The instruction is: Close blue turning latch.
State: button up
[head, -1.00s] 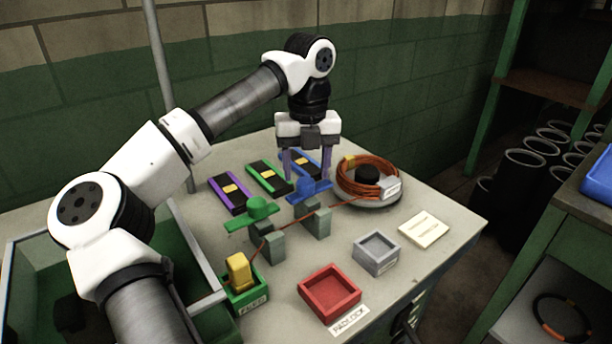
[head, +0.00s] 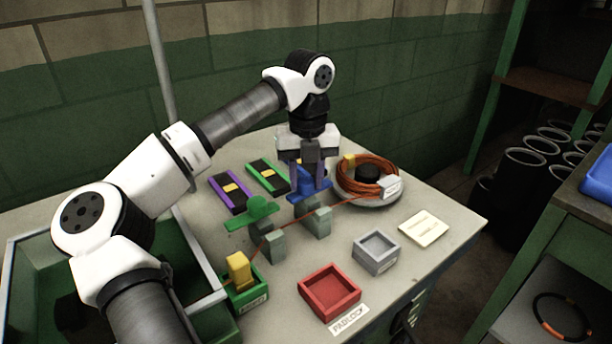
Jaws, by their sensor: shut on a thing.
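The blue turning latch (head: 304,196) sits on a pair of grey-green blocks (head: 318,222) near the middle of the table. Its bar lies slantwise, right end farther back. My gripper (head: 309,183) points straight down over it, with purple fingers. The fingers are shut on the latch's raised middle part, one on each side. The far side of the latch and part of the grip are hidden. A green turning latch (head: 256,212) sits on similar blocks (head: 273,245) to the left, apart from my gripper.
A coil of orange cable (head: 370,170) lies close to the right of my gripper. A purple-edged strip (head: 228,193) and a green-edged strip (head: 267,175) lie behind left. In front are a red tray (head: 330,293), a grey tray (head: 376,252) and a yellow padlock (head: 239,268). Cable passes near the latches.

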jog(key=shift+m, duration=0.3)
jog(key=m, duration=0.3)
jog(key=shift+m, duration=0.3)
jog(key=m, duration=0.4)
jog(key=shift+a+m, duration=0.1)
jog(key=shift+m, duration=0.2)
jog(key=m, duration=0.4)
jog(key=shift+r+m+p, duration=0.1)
jog(key=shift+m+p, duration=0.2)
jog(key=shift+p, duration=0.1)
jog(key=shift+m, duration=2.2)
jog(key=o, duration=1)
